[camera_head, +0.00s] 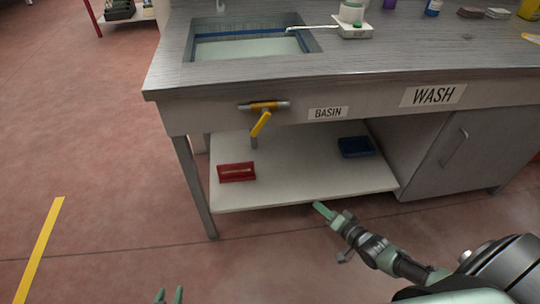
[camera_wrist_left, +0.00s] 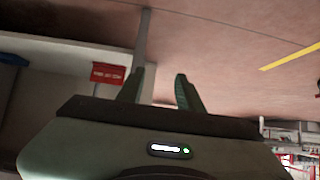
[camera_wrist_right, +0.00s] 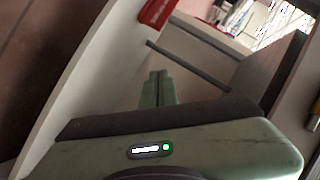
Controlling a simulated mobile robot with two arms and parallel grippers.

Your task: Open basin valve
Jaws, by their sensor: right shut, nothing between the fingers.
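The lever slants down and to the left, across the pipe. The label "BASIN" (camera_head: 328,113) is to its right. My left gripper (camera_head: 169,296) is at the bottom edge of the head view, well in front of the valve. Its fingers stand apart and empty in the left wrist view (camera_wrist_left: 159,90). My right gripper (camera_head: 322,210) is shut and empty, low by the shelf's front edge, below and right of the lever.
The basin (camera_head: 245,48) is set into the bench top and holds pale liquid. A bench leg (camera_head: 195,188) stands at left. Floor to the left is clear.

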